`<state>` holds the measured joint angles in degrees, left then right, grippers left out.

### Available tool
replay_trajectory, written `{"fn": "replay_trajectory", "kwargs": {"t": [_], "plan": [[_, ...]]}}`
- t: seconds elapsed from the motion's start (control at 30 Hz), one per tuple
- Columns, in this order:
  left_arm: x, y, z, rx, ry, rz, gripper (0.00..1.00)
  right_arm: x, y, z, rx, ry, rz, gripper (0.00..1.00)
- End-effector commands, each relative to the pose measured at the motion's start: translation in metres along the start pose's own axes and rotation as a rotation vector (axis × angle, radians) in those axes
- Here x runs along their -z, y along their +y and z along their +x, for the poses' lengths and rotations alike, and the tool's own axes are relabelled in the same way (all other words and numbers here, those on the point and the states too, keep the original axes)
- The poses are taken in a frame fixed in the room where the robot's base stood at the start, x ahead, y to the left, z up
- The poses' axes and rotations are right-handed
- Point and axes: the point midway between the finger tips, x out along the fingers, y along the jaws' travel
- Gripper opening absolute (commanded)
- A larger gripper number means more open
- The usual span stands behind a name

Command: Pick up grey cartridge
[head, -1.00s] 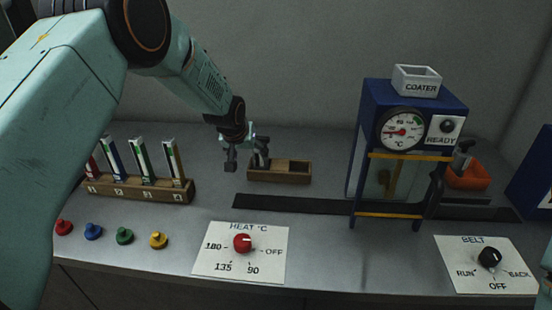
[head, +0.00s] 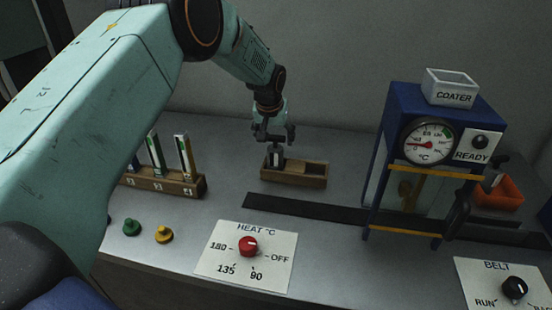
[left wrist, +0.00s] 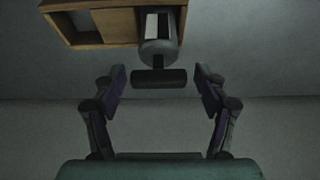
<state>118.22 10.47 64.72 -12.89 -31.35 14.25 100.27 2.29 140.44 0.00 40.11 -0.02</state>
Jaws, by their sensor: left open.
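The grey cartridge (head: 276,157) stands in the left compartment of a small wooden holder (head: 310,181). In the left wrist view the cartridge (left wrist: 158,52) shows a grey round body with a white and black strip and a dark crossbar handle. My left gripper (head: 273,136) hangs above the holder with its fingers around the cartridge's upper end. In the left wrist view my left gripper (left wrist: 160,88) is open, with one finger on each side of the handle and gaps on both sides. My right gripper is not in view.
A blue coater machine (head: 435,100) with a gauge stands at the right, by an orange bin (head: 500,193). A dark belt strip (head: 310,208) runs in front of the holder. A rack (head: 165,182) of slim holders stands left. Heat (head: 248,246) and belt (head: 514,288) knobs sit in front.

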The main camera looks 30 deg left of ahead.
Motion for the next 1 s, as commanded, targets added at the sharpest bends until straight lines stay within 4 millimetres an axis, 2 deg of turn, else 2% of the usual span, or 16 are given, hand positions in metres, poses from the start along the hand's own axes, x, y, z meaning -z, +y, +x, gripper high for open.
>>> {"fn": "replay_trajectory", "kwargs": {"t": [0.4, 0.73, 1.0], "plan": [[-0.001, 0.001, 0.051, -0.001, 0.002, 0.003, 0.73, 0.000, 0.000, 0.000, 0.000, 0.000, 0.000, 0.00], [0.001, 0.003, 0.056, -0.002, 0.002, 0.004, 0.73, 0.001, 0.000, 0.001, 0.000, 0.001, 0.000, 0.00], [0.001, 0.002, 0.056, -0.002, 0.002, 0.003, 0.51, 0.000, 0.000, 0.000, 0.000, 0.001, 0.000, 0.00]]}}
